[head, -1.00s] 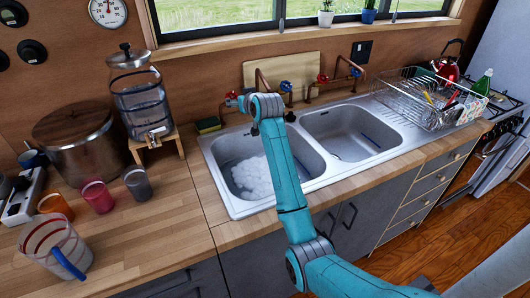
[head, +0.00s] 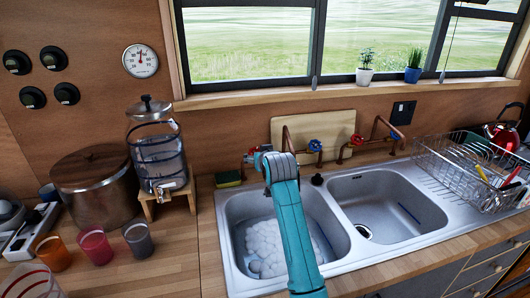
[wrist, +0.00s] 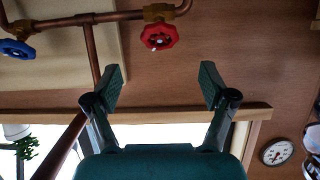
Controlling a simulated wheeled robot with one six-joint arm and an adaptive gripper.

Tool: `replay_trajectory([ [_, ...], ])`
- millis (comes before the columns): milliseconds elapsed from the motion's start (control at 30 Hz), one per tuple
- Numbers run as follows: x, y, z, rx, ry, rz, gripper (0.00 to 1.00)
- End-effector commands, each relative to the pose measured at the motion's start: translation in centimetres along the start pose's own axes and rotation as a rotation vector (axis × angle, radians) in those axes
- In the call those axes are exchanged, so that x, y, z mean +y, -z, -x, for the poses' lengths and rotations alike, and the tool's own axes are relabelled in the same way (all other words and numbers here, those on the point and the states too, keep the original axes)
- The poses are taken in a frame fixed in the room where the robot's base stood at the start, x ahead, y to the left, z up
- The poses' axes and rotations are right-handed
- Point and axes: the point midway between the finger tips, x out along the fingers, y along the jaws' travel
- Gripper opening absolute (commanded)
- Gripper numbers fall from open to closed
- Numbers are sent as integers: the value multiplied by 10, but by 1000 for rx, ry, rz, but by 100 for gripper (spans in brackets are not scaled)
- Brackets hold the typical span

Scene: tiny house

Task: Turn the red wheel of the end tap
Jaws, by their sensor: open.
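The red wheel of the end tap (wrist: 160,36) sits on a brass valve at the end of a copper pipe, ahead of my fingers in the wrist view. In the head view, the left-hand red wheel (head: 250,154) shows partly beside my wrist. My gripper (wrist: 160,82) is open and empty, its two fingertips apart, with the wheel centred beyond the gap and not touched. My arm hides most of the gripper in the head view. A blue wheel (wrist: 15,48) is on the same pipework, also seen in the head view (head: 315,146).
A second red wheel (head: 357,139) is on the right-hand pipes. The double sink (head: 347,262) lies below, with foam in its left basin. A glass dispenser (head: 158,150) and a sponge (head: 228,179) stand to the left. A dish rack (head: 465,165) is to the right.

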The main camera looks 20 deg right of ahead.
Motion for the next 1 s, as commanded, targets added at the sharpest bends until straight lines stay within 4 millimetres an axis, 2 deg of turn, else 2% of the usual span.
replay_trajectory([
  [300,1,1,-50,-2,-1,0,83],
  [500,1,0,-76,-1,-1,0,83],
  [733,2,0,-91,-1,-1,0,83],
  [1000,2,0,-94,0,-1,0,83],
])
